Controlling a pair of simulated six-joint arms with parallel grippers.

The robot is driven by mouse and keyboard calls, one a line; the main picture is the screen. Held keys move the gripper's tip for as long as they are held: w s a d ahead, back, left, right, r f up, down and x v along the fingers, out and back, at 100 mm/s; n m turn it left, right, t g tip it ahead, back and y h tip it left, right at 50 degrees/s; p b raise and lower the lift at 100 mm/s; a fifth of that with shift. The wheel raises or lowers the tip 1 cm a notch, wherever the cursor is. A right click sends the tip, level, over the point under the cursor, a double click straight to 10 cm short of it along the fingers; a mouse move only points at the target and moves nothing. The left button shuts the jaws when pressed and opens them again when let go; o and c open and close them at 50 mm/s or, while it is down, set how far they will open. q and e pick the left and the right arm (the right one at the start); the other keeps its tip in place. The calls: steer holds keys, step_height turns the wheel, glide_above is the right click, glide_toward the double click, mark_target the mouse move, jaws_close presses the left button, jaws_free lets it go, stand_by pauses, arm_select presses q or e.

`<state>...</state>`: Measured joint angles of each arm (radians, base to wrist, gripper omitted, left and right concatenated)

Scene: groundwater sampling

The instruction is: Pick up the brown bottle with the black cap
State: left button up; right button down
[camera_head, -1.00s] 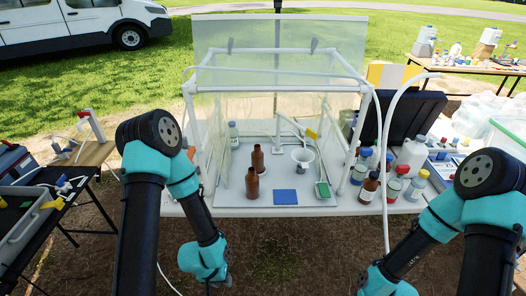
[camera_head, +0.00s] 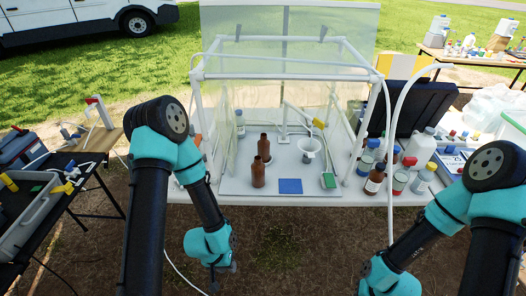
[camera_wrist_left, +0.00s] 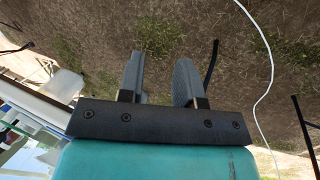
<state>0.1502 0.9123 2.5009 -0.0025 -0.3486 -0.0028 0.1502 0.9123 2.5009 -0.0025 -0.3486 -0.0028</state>
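A brown bottle with a pale label and a dark cap (camera_head: 374,183) stands upright on the white table, just right of the clear enclosure. Two other brown bottles, (camera_head: 258,174) and (camera_head: 264,148), stand inside the enclosure with no caps visible. My left gripper (camera_head: 223,268) hangs in front of the table's front edge, left of and well apart from the capped bottle. In the left wrist view its two fingers (camera_wrist_left: 160,78) are apart with only ground between them. My right arm is at the right; its gripper is below the picture edge.
The clear enclosure with white pipe frame (camera_head: 285,76) holds a blue pad (camera_head: 290,186), a white funnel (camera_head: 309,146) and a green-topped item (camera_head: 329,181). Several bottles and jars (camera_head: 400,183) crowd the dark-capped bottle's right side. A white hose (camera_head: 389,215) hangs close by.

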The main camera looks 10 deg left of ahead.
arm_select(q)
steer(key=shift+o, duration=0.3)
steer(key=o, duration=1.1)
steer(key=shift+c, duration=0.2)
steer(key=shift+w, duration=0.15)
